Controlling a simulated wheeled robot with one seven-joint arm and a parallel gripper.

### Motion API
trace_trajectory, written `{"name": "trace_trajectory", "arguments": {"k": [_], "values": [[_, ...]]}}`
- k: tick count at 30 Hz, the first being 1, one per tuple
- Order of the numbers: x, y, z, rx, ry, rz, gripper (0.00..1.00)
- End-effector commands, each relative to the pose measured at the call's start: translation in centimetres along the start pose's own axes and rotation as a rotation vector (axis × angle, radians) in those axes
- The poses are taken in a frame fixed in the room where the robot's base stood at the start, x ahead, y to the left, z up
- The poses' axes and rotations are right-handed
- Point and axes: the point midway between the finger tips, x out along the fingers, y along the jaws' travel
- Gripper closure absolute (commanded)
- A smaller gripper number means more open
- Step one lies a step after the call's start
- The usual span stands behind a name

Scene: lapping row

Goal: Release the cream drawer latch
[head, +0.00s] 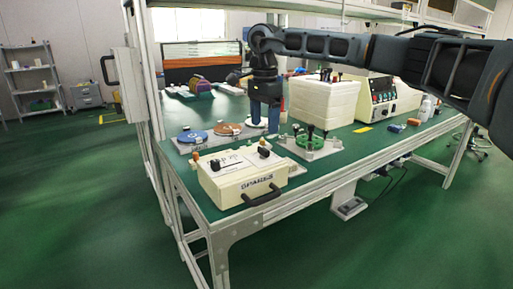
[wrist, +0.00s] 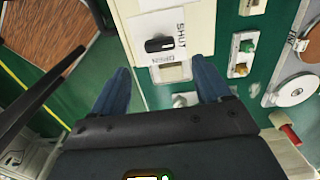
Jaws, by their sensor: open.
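The cream drawer unit (head: 243,182) stands at the near left end of the bench, marked SPARES, with a black pull handle (head: 264,196) on its front. Its top has a white plate and dark knobs. In the wrist view a black latch knob (wrist: 158,44) sits on a cream surface between the words SHUT and OPEN; its long side lies across the picture, one end towards SHUT. My gripper (head: 265,124) points down above the bench, beyond the drawer unit. In the wrist view my gripper (wrist: 162,78) has its blue fingers apart, with nothing between them, and the knob ahead of the tips.
A blue disc (head: 192,136) and a brown disc (head: 229,128) lie behind the drawer unit. A fixture with a green ring (head: 309,141) is to its right. A large cream box (head: 325,103) and a control box (head: 383,97) stand further right. A bench post (head: 150,75) rises at left.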

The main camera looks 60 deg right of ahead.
Motion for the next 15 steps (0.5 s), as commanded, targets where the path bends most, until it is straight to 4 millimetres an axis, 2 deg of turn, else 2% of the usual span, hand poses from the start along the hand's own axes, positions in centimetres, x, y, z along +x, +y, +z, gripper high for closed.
{"name": "trace_trajectory", "arguments": {"k": [9, 15], "values": [[4.6, 0.1, 0.2, -0.001, -0.005, 0.002, 0.23], [6.9, 0.1, 0.2, -0.002, -0.005, 0.002, 0.23]]}}
